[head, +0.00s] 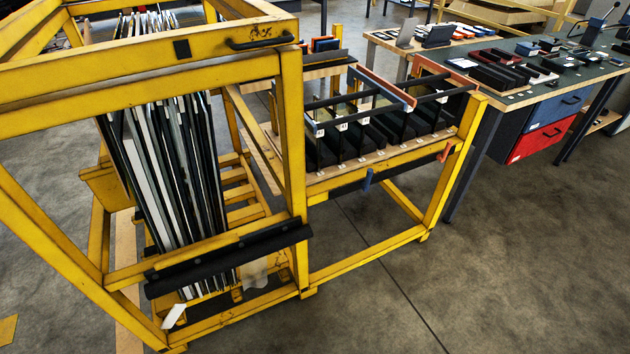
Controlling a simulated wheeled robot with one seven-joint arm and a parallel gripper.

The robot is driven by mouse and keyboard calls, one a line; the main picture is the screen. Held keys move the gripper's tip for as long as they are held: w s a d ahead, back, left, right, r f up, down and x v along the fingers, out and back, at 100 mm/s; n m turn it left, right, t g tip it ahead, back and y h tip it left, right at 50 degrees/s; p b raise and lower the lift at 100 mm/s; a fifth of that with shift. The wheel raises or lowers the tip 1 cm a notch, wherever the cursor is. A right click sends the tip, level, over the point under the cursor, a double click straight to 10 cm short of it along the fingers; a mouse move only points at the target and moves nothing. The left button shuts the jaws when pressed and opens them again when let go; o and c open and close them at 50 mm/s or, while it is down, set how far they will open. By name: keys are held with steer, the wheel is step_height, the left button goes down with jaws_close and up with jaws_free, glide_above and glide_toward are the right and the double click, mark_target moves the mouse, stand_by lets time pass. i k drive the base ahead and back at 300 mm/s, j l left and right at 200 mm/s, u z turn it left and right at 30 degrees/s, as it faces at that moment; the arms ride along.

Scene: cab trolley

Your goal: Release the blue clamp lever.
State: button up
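A small blue lever (367,179) shows on the front of the yellow trolley, on the dark rail below the wooden shelf of its right section. A similar orange-red lever (446,152) sits farther right on the same frame, near the right corner post. My gripper is not in view.
The yellow trolley frame (360,256) fills the left and middle. Its left section holds upright panels (170,180) behind a black padded bar (230,262). Black dividers (385,130) stand on the right shelf. A workbench (520,95) with drawers stands right. Floor at lower right is clear.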

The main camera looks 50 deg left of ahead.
mark_target(364, 186)
steer(key=u, duration=1.35)
steer(key=i, duration=1.2)
steer(key=l+z, duration=0.05)
